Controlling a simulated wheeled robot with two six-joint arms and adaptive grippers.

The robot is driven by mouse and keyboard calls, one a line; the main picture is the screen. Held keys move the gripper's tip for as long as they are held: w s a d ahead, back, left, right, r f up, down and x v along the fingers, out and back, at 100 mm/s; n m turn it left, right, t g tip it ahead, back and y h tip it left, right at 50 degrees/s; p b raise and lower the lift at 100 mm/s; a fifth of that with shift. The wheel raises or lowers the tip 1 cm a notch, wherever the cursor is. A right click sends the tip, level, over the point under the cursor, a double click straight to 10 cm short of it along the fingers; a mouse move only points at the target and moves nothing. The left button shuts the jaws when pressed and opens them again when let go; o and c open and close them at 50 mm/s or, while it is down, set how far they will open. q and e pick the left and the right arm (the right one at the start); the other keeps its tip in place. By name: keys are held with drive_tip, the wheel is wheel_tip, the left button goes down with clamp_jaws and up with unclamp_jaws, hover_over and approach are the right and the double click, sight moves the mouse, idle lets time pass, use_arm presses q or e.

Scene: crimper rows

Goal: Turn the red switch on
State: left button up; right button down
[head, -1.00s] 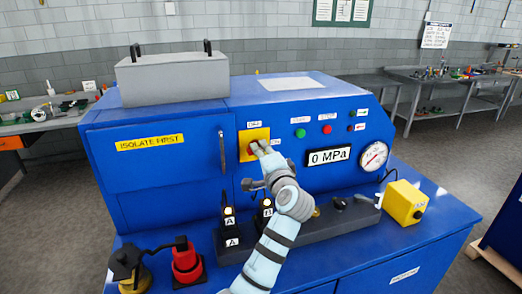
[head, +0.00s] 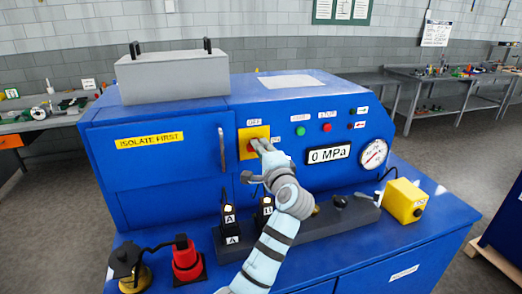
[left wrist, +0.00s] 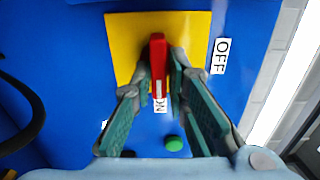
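The red switch (left wrist: 158,65) is a bar handle on a yellow plate (left wrist: 122,32) on the blue machine's front. In the left wrist view the bar's lower end points at the ON label (left wrist: 160,105). The OFF label (left wrist: 220,56) is off to the right. In the head view the yellow plate (head: 246,132) is partly covered by my left gripper (head: 261,146). My left gripper's fingers (left wrist: 161,68) lie close along both sides of the red bar, seemingly closed on it. My right gripper is not in view.
The blue machine has a green button (head: 301,131), a red button (head: 327,128), a 0 MPa display (head: 328,154) and a gauge (head: 374,154). Black tools stand below my left arm. A yellow box (head: 405,201) stands right, and a red-and-black plug (head: 186,258) front left.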

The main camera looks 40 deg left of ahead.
use_arm(q)
drive_tip(key=shift+o, duration=1.3)
drive_tip(key=shift+a, duration=0.1)
drive_tip(key=v, duration=0.7)
drive_tip(key=shift+d, duration=0.35)
drive_tip(key=shift+a, duration=0.2)
